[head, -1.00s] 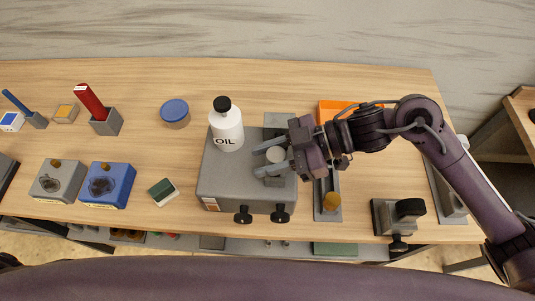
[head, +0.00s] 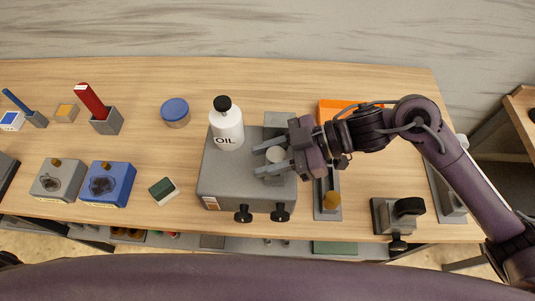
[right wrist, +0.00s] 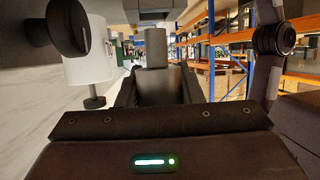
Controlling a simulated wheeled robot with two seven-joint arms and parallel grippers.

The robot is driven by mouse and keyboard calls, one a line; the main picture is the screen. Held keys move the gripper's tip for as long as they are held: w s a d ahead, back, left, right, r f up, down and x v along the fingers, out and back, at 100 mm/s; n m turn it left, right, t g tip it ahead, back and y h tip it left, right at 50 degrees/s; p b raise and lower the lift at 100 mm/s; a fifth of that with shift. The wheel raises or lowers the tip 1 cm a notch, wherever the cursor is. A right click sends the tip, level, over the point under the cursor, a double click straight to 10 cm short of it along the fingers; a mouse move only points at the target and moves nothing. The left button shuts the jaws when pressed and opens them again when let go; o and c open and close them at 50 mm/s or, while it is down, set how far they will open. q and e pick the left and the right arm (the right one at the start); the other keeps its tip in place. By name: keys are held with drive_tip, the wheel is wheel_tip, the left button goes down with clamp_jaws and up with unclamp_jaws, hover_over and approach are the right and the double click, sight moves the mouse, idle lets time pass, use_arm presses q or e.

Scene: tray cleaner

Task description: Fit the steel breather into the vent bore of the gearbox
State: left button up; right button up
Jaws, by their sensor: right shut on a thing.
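My right gripper (head: 270,160) is shut on a short grey cylinder with a pale round top, which looks like the steel breather (head: 275,155). It is over the right part of a large grey box (head: 225,187) with two black knobs on its front. Whether the cylinder touches the box top is unclear. In the right wrist view, a grey piece (right wrist: 156,85) is between the fingers. I cannot tell which body is the gearbox, and no vent bore is clear.
A white oil bottle (head: 226,128) stands on the grey box, left of my gripper. An orange tray (head: 336,108) is behind my right arm. A blue-lidded tin (head: 175,112), a green sponge-like block (head: 163,190) and a dark clamp-like device (head: 398,214) are on the table.

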drive_tip(key=shift+f+b, duration=1.2)
drive_tip(key=shift+f, duration=0.75)
drive_tip(key=o, duration=1.1)
drive_tip(key=shift+w+d+r, duration=0.15)
drive_tip(key=shift+d, duration=0.4)
drive_tip(key=b+v, duration=0.2)
drive_tip(key=v, duration=0.3)
drive_tip(key=shift+d, duration=0.3)
drive_tip(key=shift+d+r, duration=0.4)
drive_tip(key=shift+d, duration=0.1)
